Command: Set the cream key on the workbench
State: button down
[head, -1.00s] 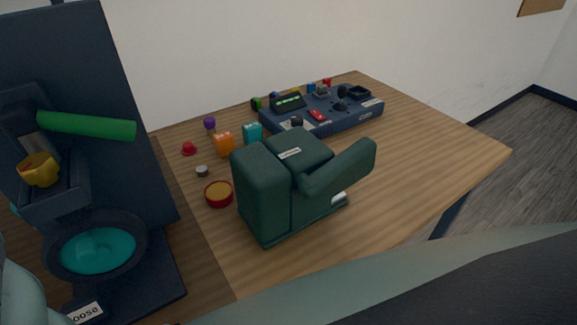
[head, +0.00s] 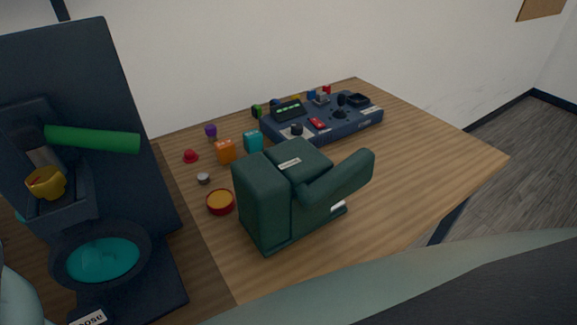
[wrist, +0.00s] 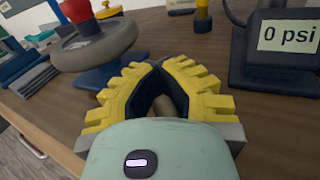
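I cannot make out a cream key for certain in any view. My gripper (wrist: 160,72) shows in the wrist view, its yellow ridged fingers angled inward with the tips close together over the brown bench top. The gripper is not seen in the head view. The wooden workbench (head: 420,150) fills the middle of the head view and has bare wood on its right side.
A dark green bulky object (head: 285,205) stands on the bench. A "0 psi" stand (wrist: 280,50) and a grey wheel (wrist: 95,45) flank the gripper.

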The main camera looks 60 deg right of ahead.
jog(key=shift+f, duration=0.2)
jog(key=c, duration=1.1)
grip_release()
jog(key=shift+r, duration=0.1)
jog(key=shift+c, duration=0.2)
jog(key=shift+r, duration=0.15)
jog(key=s+b, duration=0.3)
jog(key=s, duration=0.9)
jog(key=shift+r, duration=0.2)
jog(key=shift+d, duration=0.15)
